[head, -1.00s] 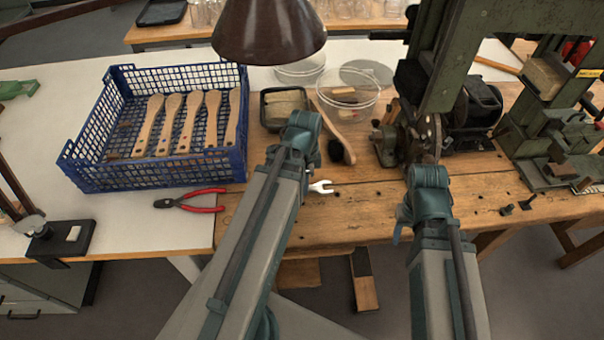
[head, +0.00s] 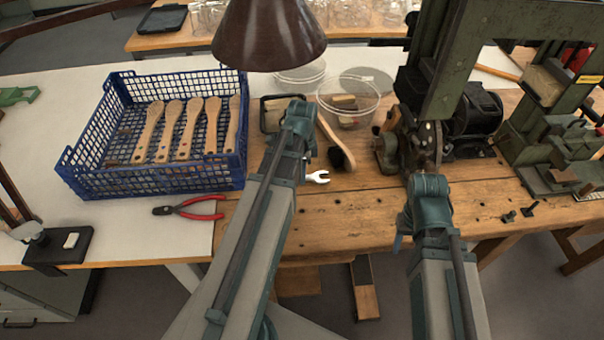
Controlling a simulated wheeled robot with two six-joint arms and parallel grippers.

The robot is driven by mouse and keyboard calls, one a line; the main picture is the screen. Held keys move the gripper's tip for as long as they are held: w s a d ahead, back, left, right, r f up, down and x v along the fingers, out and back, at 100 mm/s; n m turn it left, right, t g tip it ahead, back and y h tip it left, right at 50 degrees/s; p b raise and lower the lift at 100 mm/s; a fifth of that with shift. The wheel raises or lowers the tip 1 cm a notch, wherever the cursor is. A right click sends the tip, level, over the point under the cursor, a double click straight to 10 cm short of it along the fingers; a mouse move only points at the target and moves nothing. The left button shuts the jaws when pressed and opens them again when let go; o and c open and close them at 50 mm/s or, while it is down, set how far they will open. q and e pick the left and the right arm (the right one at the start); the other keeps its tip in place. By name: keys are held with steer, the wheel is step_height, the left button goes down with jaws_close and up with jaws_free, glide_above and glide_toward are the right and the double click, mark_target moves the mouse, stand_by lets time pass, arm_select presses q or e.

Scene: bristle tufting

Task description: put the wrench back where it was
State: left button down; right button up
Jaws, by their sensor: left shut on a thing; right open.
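The wrench (head: 318,177) shows only its pale open-ended jaw, at the middle of the wooden bench. The rest of it is hidden behind my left arm. My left gripper (head: 304,160) is shut on the wrench; its fingers are mostly hidden by my own wrist. I cannot tell whether the wrench touches the bench. My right gripper (head: 428,190) is open, over the bench's front part below the green machine, with nothing seen in it.
A blue crate (head: 160,185) with wooden brush handles stands left. Red-handled pliers (head: 200,210) lie in front of it. A dark brush (head: 340,155), a tray (head: 268,122) and a clear bowl (head: 350,105) lie beyond the wrench. The green machine (head: 440,75) stands right. Bare bench lies right of the wrench.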

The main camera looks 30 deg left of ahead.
arm_select(q)
steer(key=c, duration=1.2)
jaws_free()
steer(key=shift+f, duration=0.15)
steer(key=o, duration=0.5)
steer(key=shift+c, duration=0.2)
step_height(320, 180, up, 8)
steer(key=p, duration=0.7)
steer(key=shift+p, duration=0.3)
steer(key=s+d+n, duration=0.4)
steer(key=s+d, duration=0.1)
steer(key=d, duration=0.6)
steer(key=s+d+n+y, duration=0.1)
steer(key=s+d+n, duration=0.2)
steer(key=d, duration=0.8)
steer(key=shift+s+n, duration=0.4)
steer(key=shift+s, duration=0.5)
